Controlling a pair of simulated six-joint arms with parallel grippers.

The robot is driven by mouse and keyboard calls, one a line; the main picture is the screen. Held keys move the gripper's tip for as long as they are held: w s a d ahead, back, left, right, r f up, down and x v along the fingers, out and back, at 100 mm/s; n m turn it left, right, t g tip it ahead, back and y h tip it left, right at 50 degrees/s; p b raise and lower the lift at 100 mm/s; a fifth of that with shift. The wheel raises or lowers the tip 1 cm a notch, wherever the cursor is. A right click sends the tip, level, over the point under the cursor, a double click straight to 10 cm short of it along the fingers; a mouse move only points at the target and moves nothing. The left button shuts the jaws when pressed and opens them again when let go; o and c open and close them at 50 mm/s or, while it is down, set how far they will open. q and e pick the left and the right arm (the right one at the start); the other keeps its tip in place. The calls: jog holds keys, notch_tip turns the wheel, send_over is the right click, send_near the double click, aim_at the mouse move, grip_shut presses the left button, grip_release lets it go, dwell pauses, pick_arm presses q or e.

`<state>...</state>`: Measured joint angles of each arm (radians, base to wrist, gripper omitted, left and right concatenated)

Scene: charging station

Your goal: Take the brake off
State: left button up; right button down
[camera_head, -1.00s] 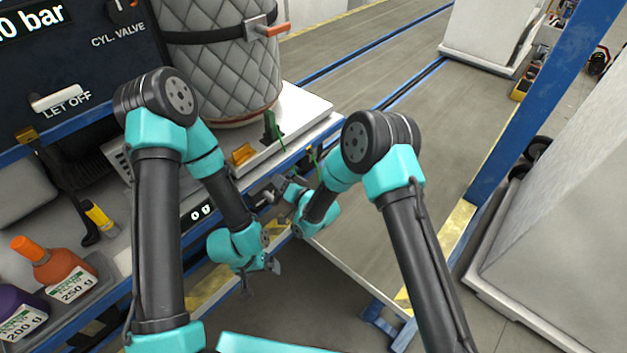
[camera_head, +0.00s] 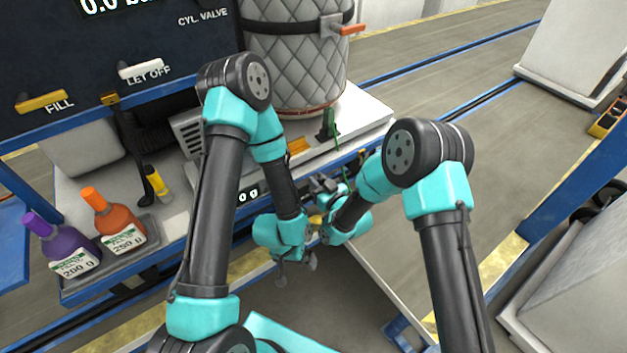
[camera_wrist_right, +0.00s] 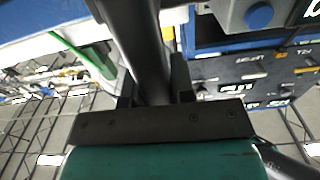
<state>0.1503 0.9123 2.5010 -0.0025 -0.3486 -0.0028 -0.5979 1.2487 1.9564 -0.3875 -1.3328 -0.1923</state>
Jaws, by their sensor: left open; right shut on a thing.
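My right gripper (camera_head: 325,186) is beside the front edge of the white scale-like platform (camera_head: 362,112), below its blue rail. In the right wrist view, its jaws (camera_wrist_right: 150,92) are shut on a thick dark grey bar (camera_wrist_right: 140,40), which runs away from the gripper toward the top of the picture. I cannot tell for certain whether this bar is the brake's lever. My left gripper (camera_head: 296,270) is lower, hanging open and empty in front of the bench. A small dark upright part with a green piece (camera_head: 330,125) stands on the platform.
A quilted cylinder (camera_head: 295,60) stands on the platform. A panel with FILL (camera_head: 42,102) and LET OFF (camera_head: 140,70) handles is at the left. Purple (camera_head: 55,240) and orange (camera_head: 112,215) bottles sit at the bench front. Open floor (camera_head: 440,110) lies to the right.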

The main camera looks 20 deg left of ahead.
jog(key=shift+s+n, duration=0.1)
jog(key=shift+n, duration=0.2)
jog(key=c, duration=1)
grip_release()
jog(key=shift+o, duration=0.2)
jog(key=v, duration=1.7)
jog(key=shift+d, duration=0.2)
